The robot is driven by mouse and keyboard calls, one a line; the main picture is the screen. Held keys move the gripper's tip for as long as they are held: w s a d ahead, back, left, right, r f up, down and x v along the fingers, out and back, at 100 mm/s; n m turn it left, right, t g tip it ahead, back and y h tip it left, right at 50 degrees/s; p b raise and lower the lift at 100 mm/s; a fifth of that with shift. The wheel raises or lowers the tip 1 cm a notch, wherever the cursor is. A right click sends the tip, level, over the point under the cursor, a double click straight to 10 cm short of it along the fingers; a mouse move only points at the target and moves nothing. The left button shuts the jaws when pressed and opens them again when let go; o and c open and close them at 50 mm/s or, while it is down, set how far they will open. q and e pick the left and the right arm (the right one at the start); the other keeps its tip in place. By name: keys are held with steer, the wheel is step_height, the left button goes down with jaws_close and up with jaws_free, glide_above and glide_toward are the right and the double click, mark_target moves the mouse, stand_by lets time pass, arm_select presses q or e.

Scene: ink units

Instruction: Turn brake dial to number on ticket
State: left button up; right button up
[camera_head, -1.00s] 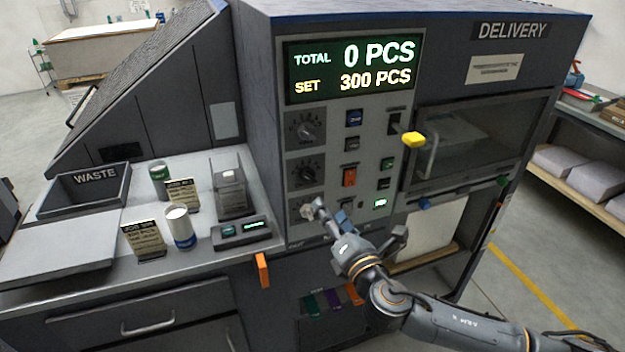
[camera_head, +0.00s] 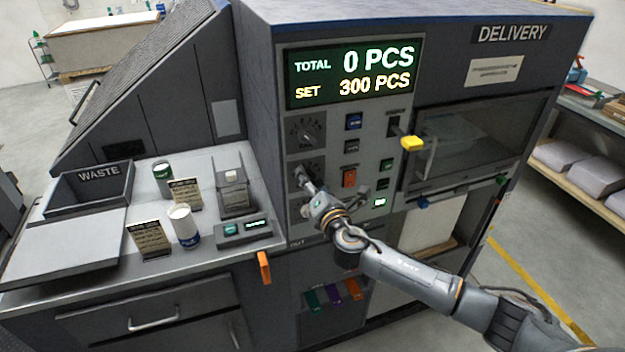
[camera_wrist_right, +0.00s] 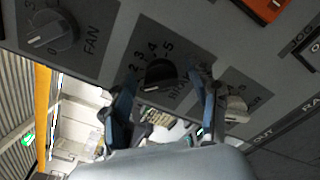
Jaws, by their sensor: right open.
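The middle dial (camera_head: 302,169) on the machine's panel is black, partly covered by my right gripper (camera_head: 309,184) in the head view. In the right wrist view the same dial (camera_wrist_right: 160,73) has numbers around it, with 2, 3, 4 and 5 readable; its label is partly hidden. I cannot tell its setting. My right gripper (camera_wrist_right: 168,88) is open, one finger on each side of that dial; contact is unclear. Two cards, a rear card (camera_head: 186,194) and a front card (camera_head: 150,239), stand on the counter, their text too small to read. My left gripper is not in view.
The fan dial (camera_head: 306,130) is above; a lower dial (camera_wrist_right: 236,108) shows beside the right finger. Buttons and an orange switch (camera_head: 349,178) are close right of the dials. A yellow handle (camera_head: 411,142) sticks out farther right. The display (camera_head: 354,72) reads 0 and 300 PCS.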

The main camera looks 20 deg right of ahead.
steer(key=c, duration=1.2)
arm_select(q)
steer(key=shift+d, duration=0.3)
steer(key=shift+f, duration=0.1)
arm_select(e)
steer(key=m+b, duration=0.1)
steer(key=m, duration=0.1)
steer(key=m+b, duration=0.1)
steer(key=m, duration=0.1)
steer(key=shift+d+f+b, duration=0.1)
steer(key=shift+f+b, duration=0.15)
steer(key=shift+b, duration=0.1)
steer(key=m+b, duration=0.1)
steer(key=m, duration=0.3)
steer(key=shift+m+b, duration=0.3)
steer(key=shift+b, duration=0.05)
steer(key=m+b, duration=0.1)
steer(key=m, duration=0.3)
steer(key=shift+f+m, duration=0.15)
steer(key=shift+m, duration=0.15)
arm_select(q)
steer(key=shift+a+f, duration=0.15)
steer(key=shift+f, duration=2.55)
arm_select(e)
steer(key=shift+m, duration=2.2)
